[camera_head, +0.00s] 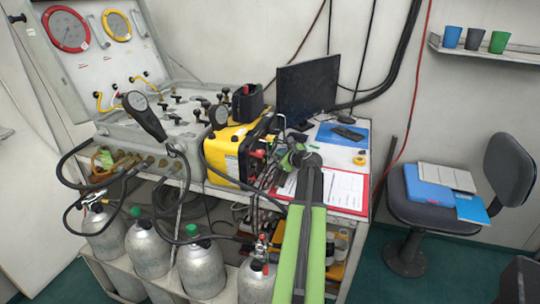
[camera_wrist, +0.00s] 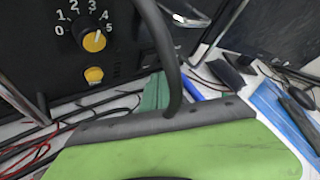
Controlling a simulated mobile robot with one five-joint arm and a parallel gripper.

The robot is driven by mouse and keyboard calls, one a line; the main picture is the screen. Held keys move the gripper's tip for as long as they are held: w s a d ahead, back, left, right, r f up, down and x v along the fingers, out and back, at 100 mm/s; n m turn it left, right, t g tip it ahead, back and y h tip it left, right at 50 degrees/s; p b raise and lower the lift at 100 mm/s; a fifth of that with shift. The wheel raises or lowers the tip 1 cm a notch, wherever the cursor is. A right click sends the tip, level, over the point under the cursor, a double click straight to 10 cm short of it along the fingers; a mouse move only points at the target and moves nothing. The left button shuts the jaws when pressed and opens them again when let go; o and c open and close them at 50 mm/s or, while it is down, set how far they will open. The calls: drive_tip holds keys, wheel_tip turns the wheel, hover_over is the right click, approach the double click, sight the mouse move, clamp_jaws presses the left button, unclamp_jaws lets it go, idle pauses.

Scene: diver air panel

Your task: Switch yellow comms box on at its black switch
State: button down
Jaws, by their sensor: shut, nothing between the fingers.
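The yellow comms box (camera_head: 226,150) stands on the bench right of the air panel, with its dark front turned to the right. My gripper (camera_head: 290,158) is shut and empty, close in front of that face; I cannot tell whether it touches. In the wrist view the black front (camera_wrist: 125,45) shows a dial with a yellow centre (camera_wrist: 94,41), numbered 0 to 5, and a smaller yellow knob (camera_wrist: 94,75) below it. I cannot make out the black switch in either view. Green and grey parts of my arm cover the bottom of the wrist view.
Cables hang around the box front. A red-edged clipboard (camera_head: 345,190), a monitor (camera_head: 308,88) and a blue folder (camera_head: 342,135) with a dark device are on the bench. Gas cylinders (camera_head: 148,250) stand below. A chair (camera_head: 435,190) stands at right.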

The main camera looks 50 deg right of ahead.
drive_tip(key=shift+s+d+r+p, duration=0.1)
drive_tip(key=shift+s+d, duration=0.15)
drive_tip(key=shift+s, duration=0.55)
drive_tip(key=shift+s+d+r+p, duration=0.15)
drive_tip(key=shift+s+d, duration=0.1)
drive_tip(key=shift+s, duration=0.55)
drive_tip(key=shift+s+d+r+p, duration=0.1)
drive_tip(key=shift+s+d, duration=0.15)
drive_tip(key=shift+s, duration=0.55)
drive_tip(key=shift+w, duration=0.1)
